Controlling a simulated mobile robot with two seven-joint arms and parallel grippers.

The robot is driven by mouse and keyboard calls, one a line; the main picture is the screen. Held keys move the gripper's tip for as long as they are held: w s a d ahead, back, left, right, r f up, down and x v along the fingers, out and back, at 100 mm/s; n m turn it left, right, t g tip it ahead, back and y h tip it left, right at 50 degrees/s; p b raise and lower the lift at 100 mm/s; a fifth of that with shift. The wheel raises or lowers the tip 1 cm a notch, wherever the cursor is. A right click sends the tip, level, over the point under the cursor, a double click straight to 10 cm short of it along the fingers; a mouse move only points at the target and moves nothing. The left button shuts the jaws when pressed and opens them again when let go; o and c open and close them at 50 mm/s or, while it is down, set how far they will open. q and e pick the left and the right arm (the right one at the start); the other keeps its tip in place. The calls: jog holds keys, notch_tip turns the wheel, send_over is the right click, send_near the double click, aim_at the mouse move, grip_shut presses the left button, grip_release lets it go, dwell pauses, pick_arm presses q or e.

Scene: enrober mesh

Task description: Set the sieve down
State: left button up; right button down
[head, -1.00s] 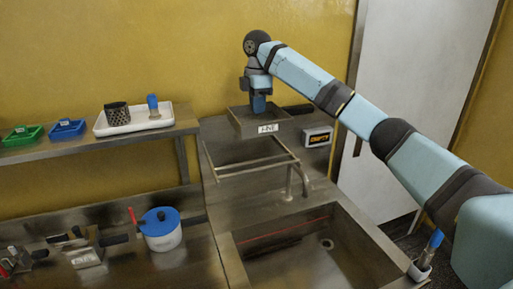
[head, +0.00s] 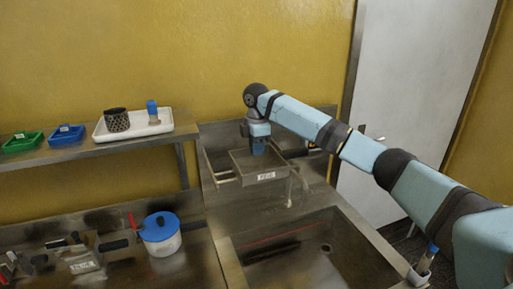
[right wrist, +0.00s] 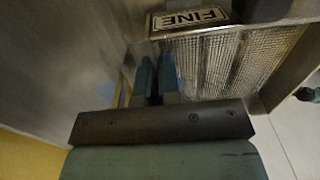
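The sieve (head: 240,164) is a square metal tray with a white label. In the right wrist view the label reads FINE beside its mesh (right wrist: 225,62). My right gripper (head: 258,150) is shut on the sieve's wall, its blue fingers (right wrist: 155,78) close together. The sieve looks about level, at the height of the metal rack (head: 222,181) behind the sink. It covers most of the rack, and I cannot tell whether it touches it. My left gripper is not in view.
An empty sink basin (head: 300,258) lies in front. A white pot with a blue lid (head: 160,237) stands on the left counter. The wall shelf (head: 100,148) holds a white tray (head: 165,124), a blue bin (head: 67,136) and a green bin (head: 22,142).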

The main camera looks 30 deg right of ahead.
jog(key=c, duration=1.3)
grip_release()
jog(key=shift+f, duration=0.1)
jog(key=shift+c, duration=0.2)
notch_tip(320, 180, up, 12)
jog(key=b, duration=0.1)
